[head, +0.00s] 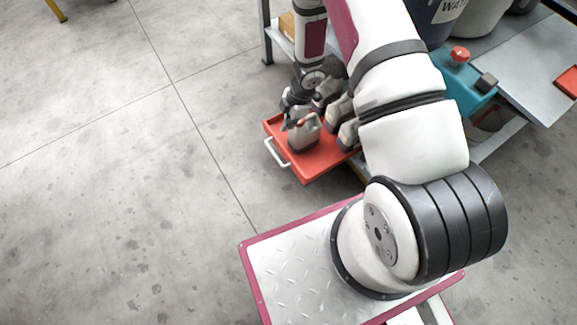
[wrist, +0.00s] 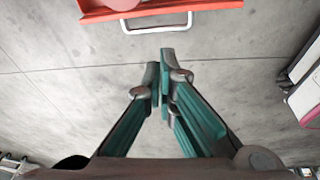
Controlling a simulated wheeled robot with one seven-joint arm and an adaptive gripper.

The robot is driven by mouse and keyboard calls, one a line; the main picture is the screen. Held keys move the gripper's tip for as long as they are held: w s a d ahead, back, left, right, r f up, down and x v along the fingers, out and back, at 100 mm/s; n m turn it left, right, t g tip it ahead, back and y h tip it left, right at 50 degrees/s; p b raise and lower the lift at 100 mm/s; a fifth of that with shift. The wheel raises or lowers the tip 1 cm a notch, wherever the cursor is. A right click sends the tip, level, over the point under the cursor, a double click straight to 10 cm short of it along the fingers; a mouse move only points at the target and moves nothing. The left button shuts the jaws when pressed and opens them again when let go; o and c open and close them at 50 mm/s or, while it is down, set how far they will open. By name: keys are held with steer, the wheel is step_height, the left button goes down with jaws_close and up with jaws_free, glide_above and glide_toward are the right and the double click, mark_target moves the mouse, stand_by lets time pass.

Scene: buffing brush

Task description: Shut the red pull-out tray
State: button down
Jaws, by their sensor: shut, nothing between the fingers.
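The red pull-out tray (head: 318,167) sticks out from the low shelf of a bench in the head view, with a pale bar handle (head: 275,153) on its front. Several grey containers stand on it. In the wrist view its red front edge (wrist: 100,14) crosses the top, and the handle (wrist: 157,28) hangs below that edge. My gripper (wrist: 161,72) has its teal fingers together and empty, with bare floor behind them and the handle a little beyond the tips. In the head view my gripper (head: 287,125) overlaps the tray's front end and is partly lost among the containers.
The bench's teal box (head: 467,90) with a red knob stands on the right, beside a grey tabletop (head: 535,85). A bench leg (head: 265,30) stands behind the tray. The concrete floor left of the tray is clear.

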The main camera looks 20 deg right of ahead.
steer(key=s+f+b, duration=0.2)
steer(key=f+b, duration=0.1)
steer(key=f, duration=0.6)
steer(key=s+a+f+n+g+y+b, duration=0.1)
steer(key=s+f+b, duration=0.2)
steer(key=f, duration=0.6)
steer(key=shift+s+a+g+b, duration=0.3)
steer(key=shift+b, duration=0.2)
